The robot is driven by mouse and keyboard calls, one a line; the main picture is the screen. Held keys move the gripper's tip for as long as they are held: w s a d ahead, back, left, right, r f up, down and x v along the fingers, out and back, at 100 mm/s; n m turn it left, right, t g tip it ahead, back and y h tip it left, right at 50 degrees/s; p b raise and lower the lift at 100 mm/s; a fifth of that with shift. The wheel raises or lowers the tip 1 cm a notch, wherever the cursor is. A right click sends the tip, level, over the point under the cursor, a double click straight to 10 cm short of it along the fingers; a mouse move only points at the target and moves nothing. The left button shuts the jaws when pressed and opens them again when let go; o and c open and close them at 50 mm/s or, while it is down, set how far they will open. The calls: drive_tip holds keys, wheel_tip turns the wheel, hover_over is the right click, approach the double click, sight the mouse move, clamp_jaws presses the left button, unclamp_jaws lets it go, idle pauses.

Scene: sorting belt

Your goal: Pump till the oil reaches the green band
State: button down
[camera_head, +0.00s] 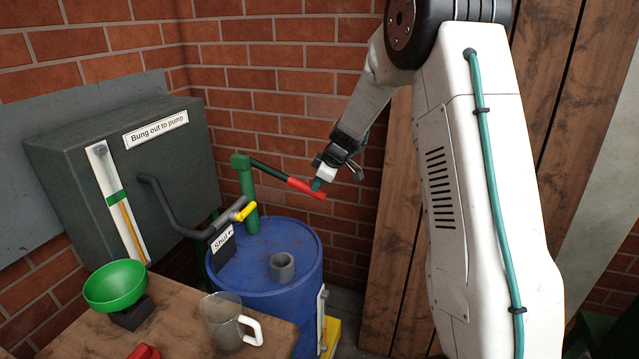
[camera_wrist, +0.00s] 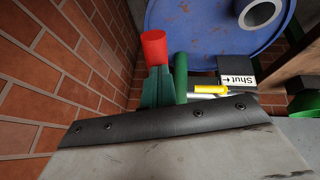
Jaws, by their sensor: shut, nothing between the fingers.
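The green pump (camera_head: 248,192) stands on the blue drum (camera_head: 262,243). Its lever (camera_head: 270,172) slopes down to the right and ends in a red grip (camera_head: 305,187). My gripper (camera_head: 318,185) is shut and empty, its teal fingertips at the red grip's outer part. In the wrist view the red grip (camera_wrist: 154,48) shows just beyond the fingertips (camera_wrist: 157,72); I cannot tell whether they touch. The gauge (camera_head: 100,160) on the grey tank (camera_head: 70,170) has a green band (camera_head: 115,197). The amber oil column (camera_head: 131,230) tops out near the band's lower edge.
A yellow valve lever (camera_head: 246,211) sits by a "Shut" sign (camera_head: 222,241). A grey ring (camera_head: 282,266) with an open hole is on the drum top. A green funnel (camera_head: 115,286) and a jug (camera_head: 226,322) stand on the wooden table (camera_head: 180,300). Brick walls stand close behind.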

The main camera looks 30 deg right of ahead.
drive_tip(key=s+d+r, duration=0.5)
drive_tip(key=s+r, duration=0.3)
drive_tip(key=s, duration=0.1)
idle(1.9)
drive_tip(key=w+a+r+m+g+h, duration=0.1)
drive_tip(key=w+a+r+m+g, duration=0.2)
drive_tip(key=w+r+m, duration=0.2)
drive_tip(key=w+a+r+m+g+h, duration=0.1)
drive_tip(key=w+a+r+m+g, duration=0.2)
drive_tip(key=w+r, duration=0.5)
drive_tip(key=shift+w+a+r+m+g, duration=0.15)
drive_tip(key=shift+w+r+m+g, duration=0.2)
drive_tip(key=shift+r+m, duration=0.5)
drive_tip(key=shift+f, duration=0.2)
